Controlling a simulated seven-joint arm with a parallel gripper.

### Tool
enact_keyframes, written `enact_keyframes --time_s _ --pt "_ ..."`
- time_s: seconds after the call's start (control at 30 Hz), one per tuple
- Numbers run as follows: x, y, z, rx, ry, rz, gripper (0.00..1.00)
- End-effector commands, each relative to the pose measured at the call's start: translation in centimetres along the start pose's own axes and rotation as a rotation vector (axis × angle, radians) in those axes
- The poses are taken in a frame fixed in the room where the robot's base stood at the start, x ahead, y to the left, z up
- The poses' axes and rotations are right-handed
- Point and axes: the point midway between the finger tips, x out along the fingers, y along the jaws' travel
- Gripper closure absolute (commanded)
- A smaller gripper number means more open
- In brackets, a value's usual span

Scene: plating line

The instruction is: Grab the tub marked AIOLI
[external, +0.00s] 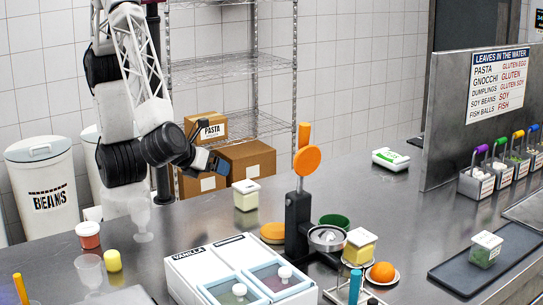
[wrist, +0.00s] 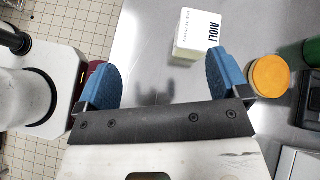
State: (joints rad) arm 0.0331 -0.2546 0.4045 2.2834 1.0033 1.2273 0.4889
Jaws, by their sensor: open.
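The tub marked AIOLI (wrist: 190,48) is pale cream with a white lid, and its black lettering reads sideways in the wrist view. It stands on the steel counter, just beyond the tip of my right-hand blue finger in that view. In the external view, a cream tub with a white lid (external: 246,197) in the matching place stands below and right of my gripper (external: 219,166); its label is too small to read there. My gripper (wrist: 161,60) is open and empty, held above the counter and apart from the tub.
An orange disc (external: 272,233) lies right of the tub, beside a black press with an orange handle (external: 305,161). Another yellowish lidded tub (external: 359,247) and an orange (external: 382,272) stand farther right. A VANILLA case (external: 185,262) is at the front.

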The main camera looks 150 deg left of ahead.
Motion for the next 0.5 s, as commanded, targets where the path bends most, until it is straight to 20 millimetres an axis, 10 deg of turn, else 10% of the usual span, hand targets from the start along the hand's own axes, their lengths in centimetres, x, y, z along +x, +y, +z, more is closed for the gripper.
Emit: enact_keyframes --time_s 0.5 --pt "2.6 -4.4 -3.2 0.309 -0.221 -0.126 0.06"
